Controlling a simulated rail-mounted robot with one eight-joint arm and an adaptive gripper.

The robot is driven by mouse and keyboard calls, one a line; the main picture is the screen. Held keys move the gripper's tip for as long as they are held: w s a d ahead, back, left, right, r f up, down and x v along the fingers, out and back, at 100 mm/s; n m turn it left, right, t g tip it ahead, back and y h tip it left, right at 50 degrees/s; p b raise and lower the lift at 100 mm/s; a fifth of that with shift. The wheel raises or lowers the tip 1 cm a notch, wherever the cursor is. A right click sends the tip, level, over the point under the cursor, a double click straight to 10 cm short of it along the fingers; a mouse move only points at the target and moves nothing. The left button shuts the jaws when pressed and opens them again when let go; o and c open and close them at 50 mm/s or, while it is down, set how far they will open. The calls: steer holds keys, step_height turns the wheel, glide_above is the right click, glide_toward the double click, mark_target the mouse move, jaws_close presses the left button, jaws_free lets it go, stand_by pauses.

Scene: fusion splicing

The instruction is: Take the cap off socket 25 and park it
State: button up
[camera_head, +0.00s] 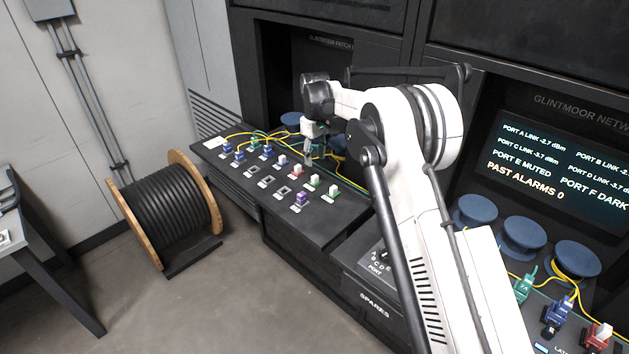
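My gripper (308,152) hangs from the end of my white arm above the back part of the dark patch shelf (328,222). It is small and partly hidden by my wrist, so its finger opening is unclear. Small coloured pieces stand on the shelf: a white one (282,160), a red and white one (298,170), green and white ones (315,181) and a purple one (301,198). The socket numbers are too small to read, so I cannot tell which is socket 25 or its cap.
Several empty square holders (267,181) lie along the shelf's front. Blue connectors (240,156) with yellow and teal cables stand at its left. A status screen (553,166) and blue round spools (522,238) are at right. A wooden cable reel (166,212) stands on the floor.

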mark_target(315, 176)
step_height(315, 176, down, 7)
steer(key=b, duration=0.3)
steer(key=shift+f, duration=0.1)
steer(key=shift+f+b, duration=0.55)
steer(key=shift+f, duration=0.05)
steer(key=shift+b, duration=0.5)
stand_by(0.7)
jaws_close()
stand_by(0.3)
steer(key=shift+r, duration=0.15)
steer(key=shift+r+p, duration=0.7)
steer(key=shift+r, duration=2.2)
